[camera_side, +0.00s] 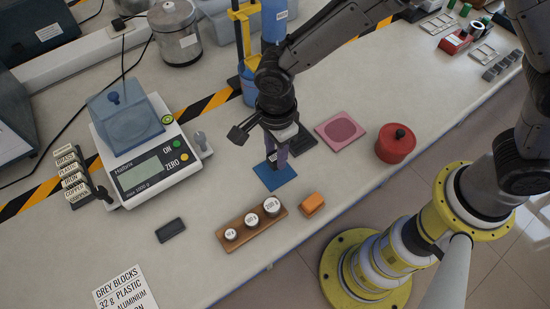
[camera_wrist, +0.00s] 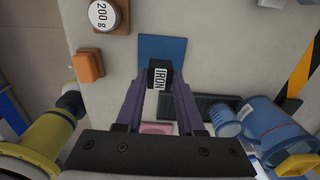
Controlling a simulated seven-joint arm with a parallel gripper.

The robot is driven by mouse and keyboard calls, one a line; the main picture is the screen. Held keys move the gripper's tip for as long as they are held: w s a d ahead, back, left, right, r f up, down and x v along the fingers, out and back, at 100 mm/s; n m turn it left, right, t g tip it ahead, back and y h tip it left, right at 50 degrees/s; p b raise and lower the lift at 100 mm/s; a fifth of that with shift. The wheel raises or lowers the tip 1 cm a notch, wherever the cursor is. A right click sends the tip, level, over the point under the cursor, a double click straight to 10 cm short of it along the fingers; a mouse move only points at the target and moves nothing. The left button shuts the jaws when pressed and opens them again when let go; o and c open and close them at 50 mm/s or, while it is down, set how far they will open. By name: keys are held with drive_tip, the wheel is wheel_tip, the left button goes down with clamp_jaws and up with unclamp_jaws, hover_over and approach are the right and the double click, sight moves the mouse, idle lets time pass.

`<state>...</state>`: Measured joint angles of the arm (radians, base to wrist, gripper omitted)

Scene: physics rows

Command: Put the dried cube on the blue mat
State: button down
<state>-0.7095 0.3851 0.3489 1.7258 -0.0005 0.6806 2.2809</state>
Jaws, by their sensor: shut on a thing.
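My gripper (camera_side: 277,160) points down over the blue mat (camera_side: 272,181). In the wrist view its two purple fingers (camera_wrist: 160,82) are shut on a small dark cube (camera_wrist: 159,75) with a white label reading IRON. The blue mat also shows in the wrist view (camera_wrist: 162,46), beyond the cube. In the side view the cube is mostly hidden by the fingers, low over the mat. I cannot tell whether it touches the mat.
A wooden rack of round weights (camera_side: 240,233) and an orange block (camera_side: 312,204) stand in front of the mat. A dark pad (camera_side: 305,140), a pink pad (camera_side: 328,126) and a red pot (camera_side: 396,147) are to its right. A scale (camera_side: 140,172) stands left.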

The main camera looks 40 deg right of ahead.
sight(275, 156)
drive_tip(key=shift+w+f, duration=0.1)
drive_tip(key=shift+f, duration=1.55)
drive_tip(key=c, duration=0.5)
unclamp_jaws()
drive_tip(key=shift+f, duration=0.15)
